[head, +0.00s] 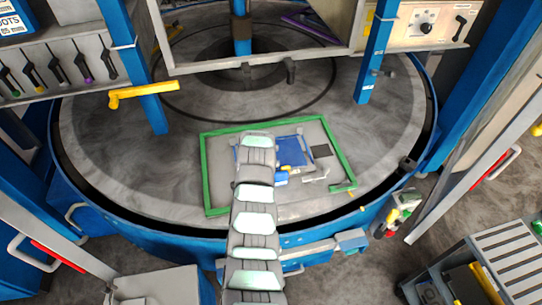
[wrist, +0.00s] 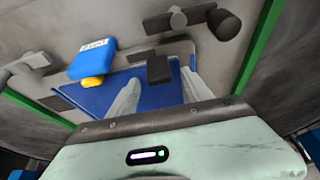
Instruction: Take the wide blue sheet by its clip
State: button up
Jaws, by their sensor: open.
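The wide blue sheet (head: 292,150) lies flat on the round platform inside a green frame, partly hidden by my arm in the head view. In the wrist view the sheet (wrist: 177,86) spreads below and between my fingers. A dark grey block (wrist: 158,68), which looks like its clip, sits at the sheet's far edge. My gripper (wrist: 160,78) is open, its two pale fingers apart on either side of that block in the picture. I cannot tell the height gap, and nothing is seen held. In the head view my fingers are hidden behind my arm.
A labelled blue block (wrist: 92,59) with a yellow part stands left of the fingers. Dark cylindrical fittings (wrist: 190,20) lie beyond the clip. The green frame (head: 207,180) surrounds the work area. A yellow handle (head: 140,92) and blue posts stand farther back. Bare platform lies around the frame.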

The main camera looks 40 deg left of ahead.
jog(key=shift+x, duration=0.9)
grip_shut()
